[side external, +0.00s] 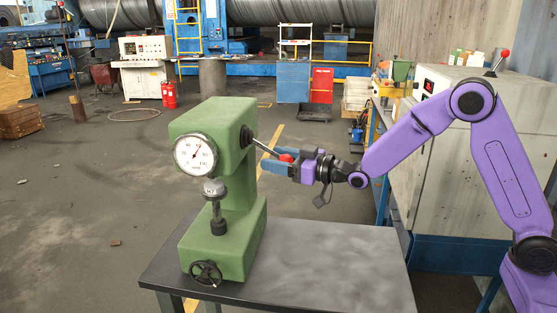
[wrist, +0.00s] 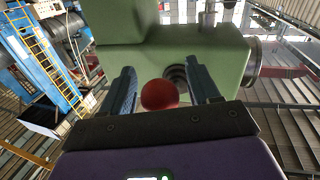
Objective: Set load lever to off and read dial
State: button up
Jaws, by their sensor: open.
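A green hardness tester (side external: 230,185) stands on a dark table. Its round white dial (side external: 196,155) faces the side camera; the needle points up and slightly right, but the exact value is too small to tell. The load lever (side external: 264,146) sticks out from the tester's right side, slants down to the right and ends in a red knob (side external: 286,158). My gripper (side external: 279,169) is open at the knob. In the wrist view, the red knob (wrist: 160,95) lies between the two blue fingers (wrist: 163,88), with gaps on both sides. The tester's green body (wrist: 180,52) is just beyond.
The table top (side external: 330,265) is bare to the right of the tester. A handwheel (side external: 206,273) sits low on the tester's front. A grey cabinet (side external: 480,160) stands behind my arm on the right. A red extinguisher (side external: 169,95) is far off on the floor.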

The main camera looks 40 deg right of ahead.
jog(key=shift+c, duration=0.2)
grip_shut()
